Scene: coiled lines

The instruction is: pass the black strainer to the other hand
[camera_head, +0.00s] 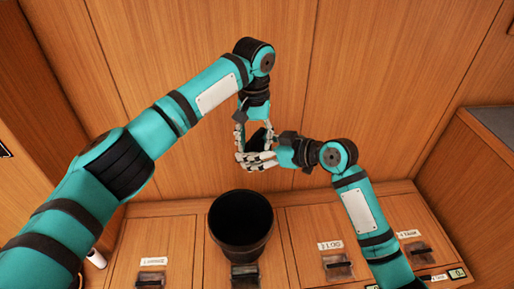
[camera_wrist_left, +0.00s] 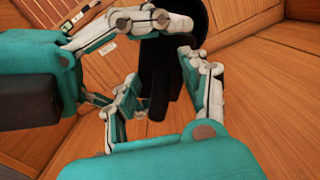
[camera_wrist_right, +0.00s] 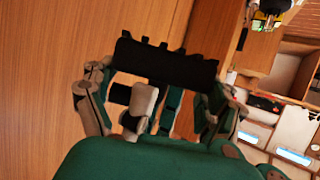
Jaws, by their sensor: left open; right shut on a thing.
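The black strainer (camera_head: 257,136) is a small dark shape between my two hands in the head view. In the right wrist view the strainer (camera_wrist_right: 165,62) shows a notched top edge and lies across the fingers of my right gripper (camera_wrist_right: 155,98). My right gripper (camera_head: 246,161) is shut on it and comes in from the right. My left gripper (camera_head: 240,138) is open and points down, its fingers close around the strainer and the right fingers. In the left wrist view the left gripper (camera_wrist_left: 165,100) has its fingers apart with dark material between them. Contact is unclear.
A black bin (camera_head: 241,250) stands below the hands on a wooden cabinet top (camera_head: 180,235) with labelled, dark-handled fronts. A wood-panelled wall (camera_head: 370,75) rises close behind the hands. A grey-topped counter (camera_head: 495,125) stands at the right.

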